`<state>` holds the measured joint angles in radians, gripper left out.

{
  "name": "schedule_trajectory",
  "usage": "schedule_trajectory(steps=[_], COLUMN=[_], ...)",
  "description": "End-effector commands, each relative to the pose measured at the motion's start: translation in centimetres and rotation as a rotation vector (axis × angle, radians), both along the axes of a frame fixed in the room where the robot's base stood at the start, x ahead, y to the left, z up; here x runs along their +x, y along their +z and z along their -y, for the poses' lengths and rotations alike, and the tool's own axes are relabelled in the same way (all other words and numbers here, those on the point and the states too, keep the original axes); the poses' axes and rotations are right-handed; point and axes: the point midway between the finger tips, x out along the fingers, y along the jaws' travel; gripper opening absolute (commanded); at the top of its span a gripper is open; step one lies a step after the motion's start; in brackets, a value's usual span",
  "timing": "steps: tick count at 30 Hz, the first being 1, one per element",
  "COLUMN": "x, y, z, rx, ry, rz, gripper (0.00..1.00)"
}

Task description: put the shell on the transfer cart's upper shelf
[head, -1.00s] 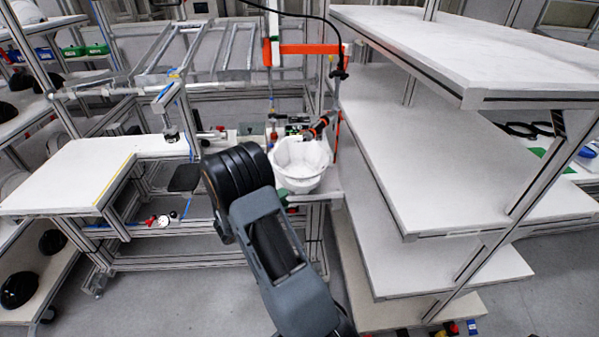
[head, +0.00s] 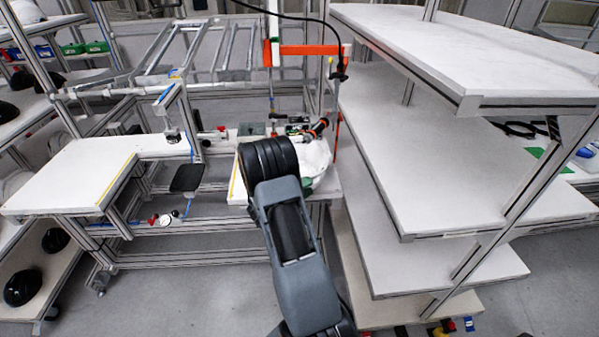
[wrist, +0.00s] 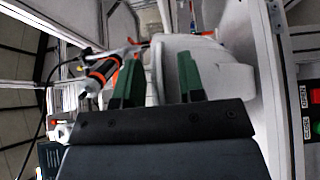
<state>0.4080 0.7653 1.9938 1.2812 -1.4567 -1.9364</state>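The white shell (head: 317,158) sits on a small white bench top (head: 324,186) in the middle of the head view, partly hidden behind my arm. In the wrist view the shell (wrist: 208,62) fills the space ahead of the fingers. My gripper (wrist: 158,78) has two green fingers standing apart, with part of the white shell between and beyond them. I cannot tell whether they touch it.
An orange-and-black tool (head: 318,128) hangs close beside the shell and shows in the wrist view (wrist: 103,70). An orange frame (head: 308,49) and black cable stand behind. A white table (head: 70,172) is at left. The rack's lower shelves (head: 430,165) are clear.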

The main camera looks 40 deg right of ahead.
Motion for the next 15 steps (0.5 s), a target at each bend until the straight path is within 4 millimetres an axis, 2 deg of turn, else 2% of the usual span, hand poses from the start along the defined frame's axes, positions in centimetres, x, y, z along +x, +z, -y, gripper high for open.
schedule_trajectory(steps=[6,15], x=[0.01,0.02], y=[-0.03,-0.03], z=[0.03,0.0], rx=[0.0,0.0], ry=[0.0,0.001], rz=[0.0,0.0], gripper=[0.36,0.07])
